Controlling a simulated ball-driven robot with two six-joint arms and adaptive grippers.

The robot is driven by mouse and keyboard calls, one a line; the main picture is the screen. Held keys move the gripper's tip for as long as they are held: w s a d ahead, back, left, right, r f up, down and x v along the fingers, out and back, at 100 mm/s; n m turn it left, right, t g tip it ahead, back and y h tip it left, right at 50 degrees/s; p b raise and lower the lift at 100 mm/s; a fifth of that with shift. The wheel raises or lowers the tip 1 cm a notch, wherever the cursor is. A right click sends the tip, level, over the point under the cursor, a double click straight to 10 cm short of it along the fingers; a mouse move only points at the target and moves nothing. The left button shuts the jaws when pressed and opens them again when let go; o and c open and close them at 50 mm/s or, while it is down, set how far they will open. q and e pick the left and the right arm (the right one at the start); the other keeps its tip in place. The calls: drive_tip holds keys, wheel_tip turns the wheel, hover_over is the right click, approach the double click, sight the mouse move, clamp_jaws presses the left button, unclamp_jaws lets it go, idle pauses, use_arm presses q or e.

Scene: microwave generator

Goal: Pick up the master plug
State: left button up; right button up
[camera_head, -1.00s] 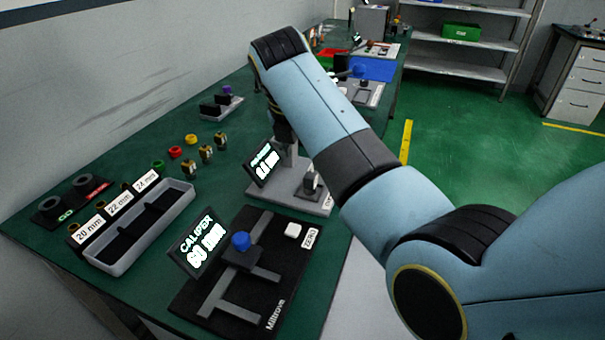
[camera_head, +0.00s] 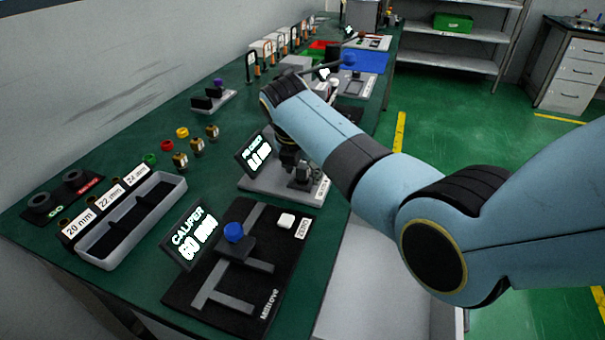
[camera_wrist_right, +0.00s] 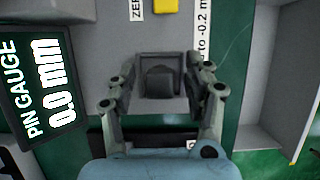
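A dark, round-topped piece (camera_wrist_right: 158,82) sits in a grey block on the pin gauge stand; I cannot tell for certain whether it is the master plug. It also shows in the head view (camera_head: 303,173). My right gripper (camera_wrist_right: 161,80) is open, with its fingers apart on either side of this piece; I cannot tell whether they touch it. In the head view the right gripper (camera_head: 288,158) hangs over the pin gauge base (camera_head: 262,183), partly hidden by my arm. The pin gauge display (camera_wrist_right: 40,85) reads 0.0 mm. My left gripper is out of view.
The caliper stand (camera_head: 238,270) is in front of the pin gauge. A grey tray (camera_head: 163,212), several coloured rings and brass-and-dark plugs (camera_head: 197,147) are to the left. A blue bin (camera_head: 365,62) is farther back.

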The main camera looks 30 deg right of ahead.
clamp_jaws()
idle(0.3)
